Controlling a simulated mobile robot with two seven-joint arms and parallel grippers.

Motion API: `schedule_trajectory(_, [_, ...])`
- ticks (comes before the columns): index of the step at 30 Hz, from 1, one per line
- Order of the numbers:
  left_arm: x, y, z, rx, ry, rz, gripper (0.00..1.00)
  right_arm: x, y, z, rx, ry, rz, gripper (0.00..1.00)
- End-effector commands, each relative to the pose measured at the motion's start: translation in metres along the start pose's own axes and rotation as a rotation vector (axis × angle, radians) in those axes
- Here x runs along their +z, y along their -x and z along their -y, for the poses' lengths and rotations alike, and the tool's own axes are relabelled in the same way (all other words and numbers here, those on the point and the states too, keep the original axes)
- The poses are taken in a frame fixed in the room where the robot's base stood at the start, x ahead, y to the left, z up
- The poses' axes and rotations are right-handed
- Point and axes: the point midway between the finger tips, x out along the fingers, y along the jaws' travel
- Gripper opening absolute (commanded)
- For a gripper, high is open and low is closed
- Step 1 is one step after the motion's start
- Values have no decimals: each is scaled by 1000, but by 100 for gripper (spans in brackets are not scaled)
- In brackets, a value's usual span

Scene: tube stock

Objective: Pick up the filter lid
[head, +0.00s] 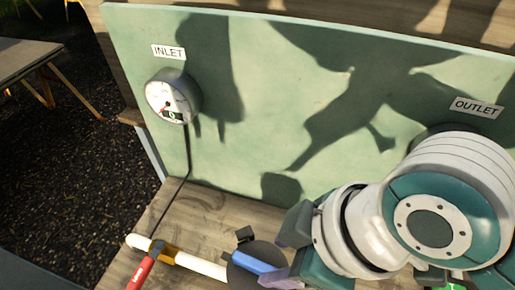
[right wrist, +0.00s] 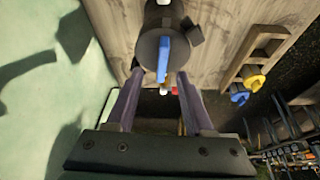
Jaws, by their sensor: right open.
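The filter lid (head: 262,249) is a dark round disc with a blue bar handle (head: 252,262), low in the middle of the head view. The lid also shows at the top of the right wrist view (right wrist: 150,50), on the end of a dark cylinder. My right gripper (head: 286,256) is open, just right of the handle in the head view. In the right wrist view its two purple fingers (right wrist: 160,75) are spread, with the handle's lower end between their tips in the picture. I see no contact. My left gripper is not in view.
A white pipe (head: 202,266) with a red-handled valve (head: 140,275) runs left of the lid. A round gauge (head: 172,97) is mounted on the green panel (head: 260,80) behind. Yellow and blue rings (right wrist: 255,80) hang at the right in the wrist view.

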Motion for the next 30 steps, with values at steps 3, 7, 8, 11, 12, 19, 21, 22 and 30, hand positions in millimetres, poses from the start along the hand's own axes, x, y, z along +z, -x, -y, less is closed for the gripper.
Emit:
schedule_trajectory(3, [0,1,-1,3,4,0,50,-1,-9,2,-1,-1,1,52])
schedule_trajectory(7, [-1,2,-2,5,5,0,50,-3,-26,5,-3,-2,1,52])
schedule_trajectory(8, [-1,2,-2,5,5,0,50,-3,-30,5,-2,-2,1,52])
schedule_trajectory(11, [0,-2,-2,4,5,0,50,-3,-44,4,0,-1,1,52])
schedule_trajectory(12, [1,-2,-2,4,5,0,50,-3,-47,4,0,-1,1,52])
schedule_trajectory(19, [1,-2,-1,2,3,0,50,-3,-52,4,2,0,0,52])
schedule_trajectory(21, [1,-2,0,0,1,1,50,-3,-52,4,2,0,0,52])
schedule_trajectory(22, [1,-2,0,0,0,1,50,-3,-52,4,2,0,0,52])
schedule_trajectory(30, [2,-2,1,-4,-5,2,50,-3,-52,4,2,0,0,22])
